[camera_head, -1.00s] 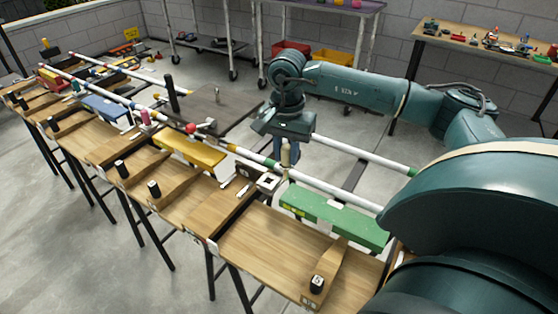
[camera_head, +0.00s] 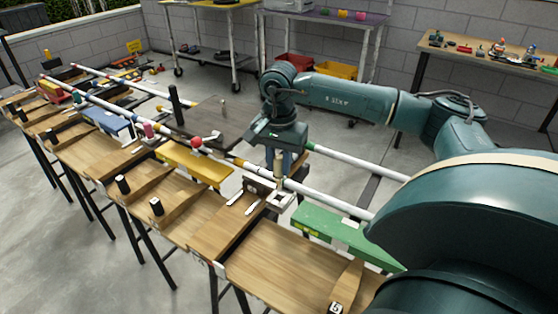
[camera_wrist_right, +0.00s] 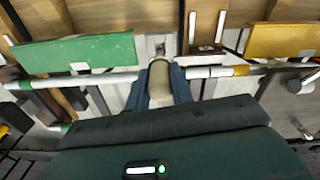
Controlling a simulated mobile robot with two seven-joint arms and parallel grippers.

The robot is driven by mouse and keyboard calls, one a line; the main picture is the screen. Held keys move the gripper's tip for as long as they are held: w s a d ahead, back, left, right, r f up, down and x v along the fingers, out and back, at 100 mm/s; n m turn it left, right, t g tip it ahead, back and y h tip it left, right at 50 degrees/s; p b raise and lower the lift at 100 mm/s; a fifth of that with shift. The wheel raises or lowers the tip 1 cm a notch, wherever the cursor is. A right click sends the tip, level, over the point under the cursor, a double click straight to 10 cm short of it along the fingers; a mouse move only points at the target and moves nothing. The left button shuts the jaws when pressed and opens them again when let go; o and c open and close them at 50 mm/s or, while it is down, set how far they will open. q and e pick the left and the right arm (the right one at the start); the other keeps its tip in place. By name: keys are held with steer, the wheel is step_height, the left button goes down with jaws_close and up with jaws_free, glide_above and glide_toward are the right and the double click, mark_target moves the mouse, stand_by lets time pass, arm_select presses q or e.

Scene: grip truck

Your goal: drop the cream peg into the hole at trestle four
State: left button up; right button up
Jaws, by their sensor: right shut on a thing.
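My right gripper (camera_head: 280,170) is shut on the cream peg (camera_head: 279,162) and holds it upright. In the right wrist view the peg (camera_wrist_right: 160,80) stands between the two blue fingers. Below the peg in the head view is a white plate (camera_head: 284,201) on a trestle top, beside the white rail. The peg's lower end appears just above or at this plate; I cannot tell whether it touches. The hole itself is not clearly visible. My left gripper is not in view.
A green block (camera_head: 335,228) lies right of the plate and a yellow block (camera_head: 194,163) left of it. White rails (camera_head: 330,199) with coloured bands run along the row of wooden trestles (camera_head: 290,265). A dark brown table (camera_head: 212,120) stands behind.

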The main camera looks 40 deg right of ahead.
mark_target(279, 190)
steer(key=shift+f+b, duration=0.6)
steer(key=shift+f, duration=0.4)
steer(key=shift+f+b, duration=0.6)
steer(key=shift+f, duration=0.2)
steer(key=shift+f+b, duration=0.35)
steer(key=shift+f, duration=0.1)
steer(key=shift+f+b, duration=0.3)
steer(key=shift+f, duration=0.45)
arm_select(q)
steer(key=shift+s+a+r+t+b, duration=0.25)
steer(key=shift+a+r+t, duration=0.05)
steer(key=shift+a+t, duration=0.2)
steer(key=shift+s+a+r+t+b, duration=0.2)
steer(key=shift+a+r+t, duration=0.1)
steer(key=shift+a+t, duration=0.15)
arm_select(e)
steer(key=shift+f, duration=0.3)
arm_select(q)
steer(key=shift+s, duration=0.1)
